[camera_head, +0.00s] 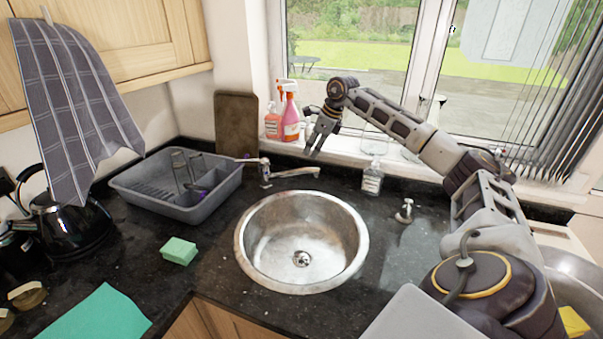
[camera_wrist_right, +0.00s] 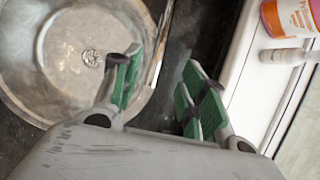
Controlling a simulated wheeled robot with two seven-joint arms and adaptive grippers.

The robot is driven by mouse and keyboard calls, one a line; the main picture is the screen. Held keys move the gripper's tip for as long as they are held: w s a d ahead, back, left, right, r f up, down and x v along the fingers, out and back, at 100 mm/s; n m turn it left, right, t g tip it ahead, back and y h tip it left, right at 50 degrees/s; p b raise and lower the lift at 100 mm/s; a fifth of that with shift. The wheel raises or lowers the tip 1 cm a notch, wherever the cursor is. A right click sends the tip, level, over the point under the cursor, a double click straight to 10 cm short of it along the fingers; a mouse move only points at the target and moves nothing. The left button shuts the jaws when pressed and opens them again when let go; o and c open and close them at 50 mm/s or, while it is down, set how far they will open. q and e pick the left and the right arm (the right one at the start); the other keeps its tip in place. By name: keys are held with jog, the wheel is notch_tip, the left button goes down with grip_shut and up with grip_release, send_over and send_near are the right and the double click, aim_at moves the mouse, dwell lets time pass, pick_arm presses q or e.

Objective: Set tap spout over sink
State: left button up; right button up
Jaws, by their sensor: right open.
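The tap (camera_head: 265,172) stands on the dark granite behind the sink. Its chrome spout (camera_head: 295,172) points right, along the back of the sink rim, and its tip appears behind the bowl. The round steel sink (camera_head: 302,258) is empty; it also shows in the right wrist view (camera_wrist_right: 60,50). My right gripper (camera_head: 313,152) hangs fingers down just above the spout's tip, open and apparently apart from it. In the right wrist view its green-padded fingers (camera_wrist_right: 160,90) are spread; I cannot clearly make out the spout there. My left gripper is not in view.
A grey dish rack (camera_head: 150,200) stands left of the tap, a green sponge (camera_head: 179,251) left of the sink. A clear soap bottle (camera_head: 373,178) and a small chrome fitting (camera_head: 404,211) stand to the right. Spray bottles (camera_head: 290,115) stand on the sill behind.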

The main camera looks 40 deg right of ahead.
aim_at(301, 172)
jog(key=p+x, duration=0.1)
jog(key=x, duration=1)
jog(key=shift+w+a+f, duration=0.15)
jog(key=shift+f, duration=0.25)
jog(key=shift+w+f, duration=0.3)
jog(key=shift+f, duration=0.4)
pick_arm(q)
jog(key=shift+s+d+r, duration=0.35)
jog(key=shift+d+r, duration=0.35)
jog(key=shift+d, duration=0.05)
pick_arm(e)
jog(key=shift+c, duration=0.2)
grip_shut()
